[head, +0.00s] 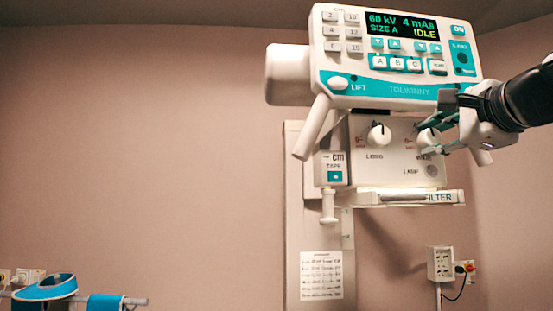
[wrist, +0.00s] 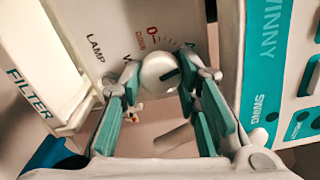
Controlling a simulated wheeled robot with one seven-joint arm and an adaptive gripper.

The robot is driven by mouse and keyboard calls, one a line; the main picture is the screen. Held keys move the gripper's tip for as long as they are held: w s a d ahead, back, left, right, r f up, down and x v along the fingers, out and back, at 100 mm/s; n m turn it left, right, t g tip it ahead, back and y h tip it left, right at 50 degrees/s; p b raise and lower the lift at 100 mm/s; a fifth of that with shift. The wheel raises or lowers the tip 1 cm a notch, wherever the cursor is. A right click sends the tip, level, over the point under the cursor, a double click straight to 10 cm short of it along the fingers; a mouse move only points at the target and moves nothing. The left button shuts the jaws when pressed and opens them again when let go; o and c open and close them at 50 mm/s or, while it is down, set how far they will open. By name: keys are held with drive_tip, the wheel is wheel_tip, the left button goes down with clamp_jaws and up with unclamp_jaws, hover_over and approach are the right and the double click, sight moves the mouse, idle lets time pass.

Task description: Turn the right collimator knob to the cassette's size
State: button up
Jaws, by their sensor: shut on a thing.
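The right collimator knob (head: 428,136) is white and round, on the pale panel (head: 375,174) under the console. In the wrist view the knob (wrist: 157,71) sits between my fingertips, with a dark pointer line at its right side. My gripper (head: 441,139) reaches in from the right and is shut on the knob; the wrist view shows the gripper (wrist: 161,80) with a finger on each side. A scale with a red zero (wrist: 152,31) lies above the knob there; its other end is partly hidden. No cassette is identifiable.
The left knob (head: 380,134) is beside the right one. The console display (head: 402,25) reads 60 kV, 4 mAs, SIZE A, IDLE. A filter tray (head: 430,197) juts out below the panel. A handle (head: 312,128) hangs at the console's left.

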idle(0.3)
drive_tip(key=o, duration=1.2)
drive_tip(key=shift+c, duration=0.2)
drive_tip(key=s, duration=1.2)
